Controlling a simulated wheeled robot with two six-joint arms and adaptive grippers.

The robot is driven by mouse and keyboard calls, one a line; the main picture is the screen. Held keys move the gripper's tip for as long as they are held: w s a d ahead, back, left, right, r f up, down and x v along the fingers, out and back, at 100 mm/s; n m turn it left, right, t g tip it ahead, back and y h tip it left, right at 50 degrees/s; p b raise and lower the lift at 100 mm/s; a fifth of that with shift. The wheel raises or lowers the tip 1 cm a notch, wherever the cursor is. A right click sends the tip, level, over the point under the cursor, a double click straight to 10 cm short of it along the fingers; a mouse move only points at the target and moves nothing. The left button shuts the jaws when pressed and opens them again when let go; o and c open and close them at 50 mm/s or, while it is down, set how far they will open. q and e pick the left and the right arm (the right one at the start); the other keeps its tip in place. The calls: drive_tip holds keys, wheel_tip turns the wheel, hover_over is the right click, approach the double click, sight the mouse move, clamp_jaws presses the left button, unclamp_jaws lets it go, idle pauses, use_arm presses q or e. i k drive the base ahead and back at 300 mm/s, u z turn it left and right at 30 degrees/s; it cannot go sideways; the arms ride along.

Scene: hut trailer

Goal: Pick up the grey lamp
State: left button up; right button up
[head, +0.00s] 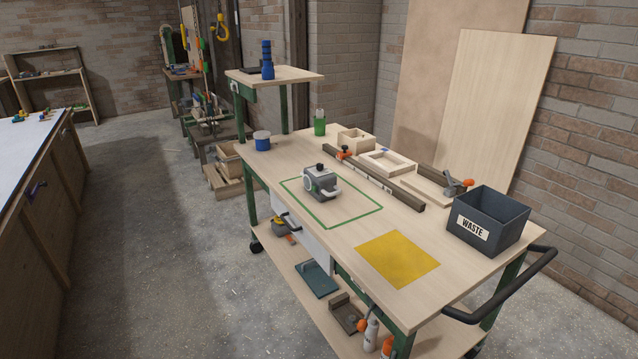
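The grey lamp (318,182) stands on the wooden top of the workbench cart (335,235). It is a boxy grey body with a black knob on top, a pale round front and a light handle at its right side. It sits inside a green rectangular outline (353,222) marked on the top. Neither of my grippers shows in the head view.
A yellow square (397,258) lies right of the outline. A dark WASTE bin (487,222) stands at the right end. Wooden frames (387,162), a long bar (375,178), a green bottle (319,123) and a blue-white tin (262,140) stand around the edges.

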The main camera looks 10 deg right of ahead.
sight(326, 182)
drive_tip(key=u, duration=0.25)
drive_tip(key=k, duration=0.85)
drive_tip(key=u, duration=0.9)
drive_tip(key=i, duration=2.1)
drive_tip(key=z, duration=0.35)
drive_tip(key=i, duration=1.15)
drive_tip(key=z, duration=1)
drive_tip(key=i, duration=0.75)
drive_tip(key=z, duration=1.55)
drive_tip(key=i, duration=0.75)
drive_tip(key=z, duration=0.6)
